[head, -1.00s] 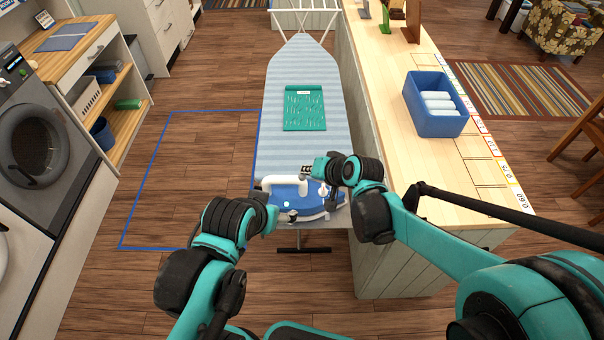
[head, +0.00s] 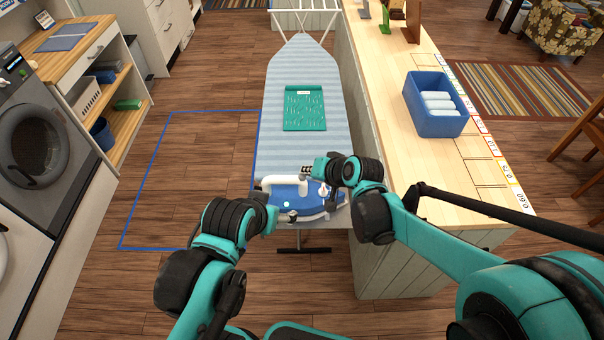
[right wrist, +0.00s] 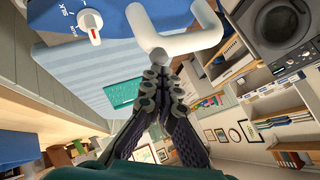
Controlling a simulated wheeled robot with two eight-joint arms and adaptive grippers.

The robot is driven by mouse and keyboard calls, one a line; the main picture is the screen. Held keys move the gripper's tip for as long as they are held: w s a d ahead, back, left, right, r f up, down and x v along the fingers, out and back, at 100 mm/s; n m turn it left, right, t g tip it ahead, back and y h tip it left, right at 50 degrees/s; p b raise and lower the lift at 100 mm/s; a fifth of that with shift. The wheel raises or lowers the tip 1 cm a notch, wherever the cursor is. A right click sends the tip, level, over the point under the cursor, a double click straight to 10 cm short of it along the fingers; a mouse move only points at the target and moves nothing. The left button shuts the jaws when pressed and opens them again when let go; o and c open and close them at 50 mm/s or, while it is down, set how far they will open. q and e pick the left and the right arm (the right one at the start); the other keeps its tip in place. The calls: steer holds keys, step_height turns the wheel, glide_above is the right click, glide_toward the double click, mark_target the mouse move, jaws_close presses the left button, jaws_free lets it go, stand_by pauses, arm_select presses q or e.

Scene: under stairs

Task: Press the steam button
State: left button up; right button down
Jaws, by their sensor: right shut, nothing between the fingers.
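A blue and white iron (head: 292,196) lies on the near end of the striped ironing board (head: 305,72). Its white handle (right wrist: 168,36) and a white dial (right wrist: 90,24) with a red mark show large in the right wrist view. I cannot make out for sure which part is the steam button. My right gripper (head: 310,170) is just beyond the iron, partly hidden by its own arm. In the right wrist view its fingers (right wrist: 158,80) are together and empty, below the handle in the picture. My left arm's end (head: 272,218) is at the iron's near left; its fingers are unclear.
The wooden counter (head: 400,130) runs along the board's right side, with a blue bin (head: 434,105) of white rolls. Blue-outlined floor (head: 195,170) on the left is clear. A washing machine (head: 40,140) stands far left.

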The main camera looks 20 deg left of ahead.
steer(key=shift+f+b, duration=0.3)
steer(key=shift+f, duration=0.1)
steer(key=shift+s+r, duration=0.1)
steer(key=shift+r, duration=0.05)
steer(key=shift+r+p, duration=0.2)
steer(key=shift+p, duration=0.1)
steer(key=shift+r, duration=0.1)
step_height(320, 180, up, 6)
steer(key=p, duration=0.4)
steer(key=shift+p, duration=0.35)
